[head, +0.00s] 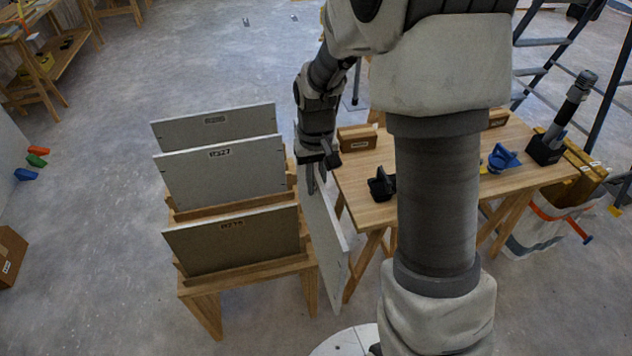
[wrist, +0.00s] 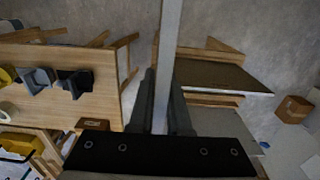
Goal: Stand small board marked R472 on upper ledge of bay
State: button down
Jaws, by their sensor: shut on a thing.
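My gripper (head: 315,178) is shut on the top edge of a light grey board (head: 326,238), which hangs upright between the wooden rack and the workbench. The wrist view shows this board (wrist: 169,45) nearly edge-on between the two fingers (wrist: 163,110). No marking on its face can be read, so I cannot tell whether it is R472. Three other boards stand in the rack: a back one (head: 215,130), a middle one (head: 225,178) and a front one (head: 235,242). Their labels are too small to read surely. I cannot make out the bay's upper ledge.
The wooden rack (head: 255,270) stands close left of the held board. The workbench (head: 370,185) is close on its right, with small blocks, a black tool and a blue tool (head: 503,158) on top. A stepladder (head: 570,60) stands at right. Open floor lies behind the rack.

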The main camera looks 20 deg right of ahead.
aim_at(316, 207)
notch_tip(316, 207, down, 8)
jog(key=b, duration=0.6)
jog(key=shift+r, duration=0.25)
jog(key=shift+f+b, duration=0.1)
jog(key=shift+b, duration=0.3)
jog(key=shift+s, duration=0.2)
